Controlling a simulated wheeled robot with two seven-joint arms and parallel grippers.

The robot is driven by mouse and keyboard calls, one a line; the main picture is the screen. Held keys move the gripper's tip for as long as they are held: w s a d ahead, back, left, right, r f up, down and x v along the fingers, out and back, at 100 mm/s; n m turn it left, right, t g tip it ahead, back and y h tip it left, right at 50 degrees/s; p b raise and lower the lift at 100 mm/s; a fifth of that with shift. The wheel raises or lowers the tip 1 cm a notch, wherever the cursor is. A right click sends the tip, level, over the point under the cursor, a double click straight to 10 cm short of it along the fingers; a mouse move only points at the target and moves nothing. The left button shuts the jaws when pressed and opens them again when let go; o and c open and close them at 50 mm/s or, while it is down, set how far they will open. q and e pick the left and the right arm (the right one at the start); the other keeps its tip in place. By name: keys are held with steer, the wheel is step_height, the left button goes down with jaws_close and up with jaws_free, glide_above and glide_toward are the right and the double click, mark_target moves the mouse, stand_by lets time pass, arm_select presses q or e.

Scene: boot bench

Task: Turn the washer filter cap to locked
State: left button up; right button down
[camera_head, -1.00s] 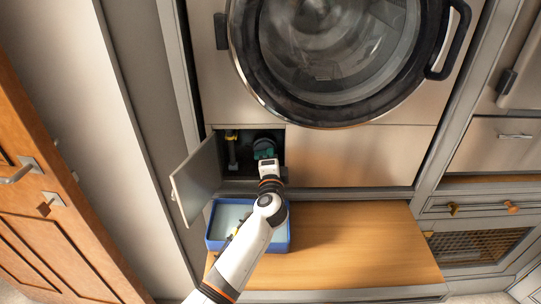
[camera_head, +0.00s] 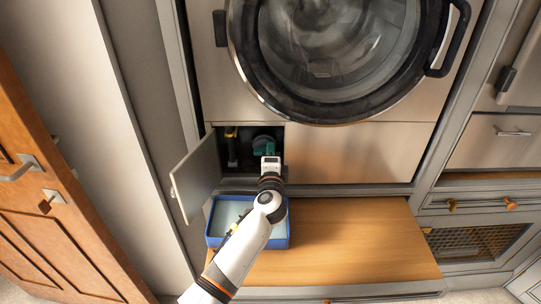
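The washer filter cap (camera_head: 264,144) is a dark green round part inside the small open compartment at the washer's lower left. My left gripper (camera_head: 268,157) is at the compartment opening, directly in front of the cap's lower part. Its fingers are hidden or too small to tell whether they are open, shut or touching the cap. The cap's turn position cannot be made out. My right gripper is not in view.
The compartment's door (camera_head: 196,178) hangs open to the left. A yellow-topped part (camera_head: 231,134) stands left of the cap. A blue tray (camera_head: 287,241) sits below on the wooden bench (camera_head: 360,240), whose right side is clear. The washer door (camera_head: 335,50) is above.

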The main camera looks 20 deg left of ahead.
arm_select(q)
steer(key=shift+s, duration=0.1)
steer(key=shift+s+d+f, duration=0.1)
steer(key=shift+s+d, duration=0.05)
steer(key=shift+s, duration=0.15)
steer(key=v, duration=1.1)
steer(key=shift+s, duration=0.1)
